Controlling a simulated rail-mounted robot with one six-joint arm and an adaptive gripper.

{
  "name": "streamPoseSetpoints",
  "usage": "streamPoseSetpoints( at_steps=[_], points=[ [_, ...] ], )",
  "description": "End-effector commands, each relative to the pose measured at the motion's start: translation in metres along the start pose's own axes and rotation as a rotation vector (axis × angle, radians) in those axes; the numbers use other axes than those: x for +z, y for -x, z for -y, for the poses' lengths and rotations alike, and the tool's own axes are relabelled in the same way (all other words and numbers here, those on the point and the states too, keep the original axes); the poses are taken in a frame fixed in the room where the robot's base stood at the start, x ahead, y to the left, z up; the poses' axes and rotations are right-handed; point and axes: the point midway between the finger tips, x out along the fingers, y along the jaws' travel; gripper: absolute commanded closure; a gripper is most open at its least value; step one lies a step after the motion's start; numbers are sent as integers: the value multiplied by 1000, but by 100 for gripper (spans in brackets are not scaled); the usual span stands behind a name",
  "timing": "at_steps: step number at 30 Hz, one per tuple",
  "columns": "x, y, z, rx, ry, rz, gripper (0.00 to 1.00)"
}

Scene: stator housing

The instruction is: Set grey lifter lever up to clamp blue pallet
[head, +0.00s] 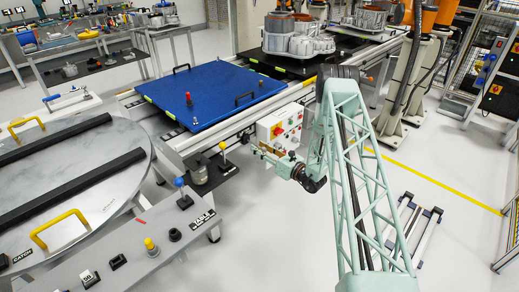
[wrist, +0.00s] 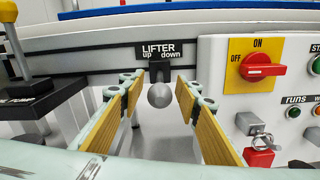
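The grey lifter lever (wrist: 160,95) ends in a round ball knob below the black "LIFTER up down" label in the wrist view. It hangs from a black bracket on the white rail. My gripper (wrist: 158,104) is open, with a yellow-padded finger on each side of the knob in the picture and visible gaps to both. I cannot tell how deep the knob sits between the fingertips. In the head view my gripper (head: 261,153) is beside the conveyor, and the lever is not clearly visible. The blue pallet (head: 222,92) lies flat on the conveyor; its edge shows in the wrist view (wrist: 190,5).
A white control box (head: 280,126) with a red switch (wrist: 262,65), buttons and a key is close right of my gripper. A yellow-handled lever (wrist: 10,40) stands at the left. A round turntable (head: 75,170) is at the left in the head view.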

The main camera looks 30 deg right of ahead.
Motion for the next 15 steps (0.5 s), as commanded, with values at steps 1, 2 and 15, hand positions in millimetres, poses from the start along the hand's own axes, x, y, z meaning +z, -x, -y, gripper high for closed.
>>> streamPoseSetpoints(
  at_steps=[1, 2, 15],
  points=[
    [0, 0, 0, 0, 0, 0, 69],
    [0, 0, 0, 0, 0, 0, 69],
    [0, 0, 0, 0, 0, 0, 100]
  ],
)
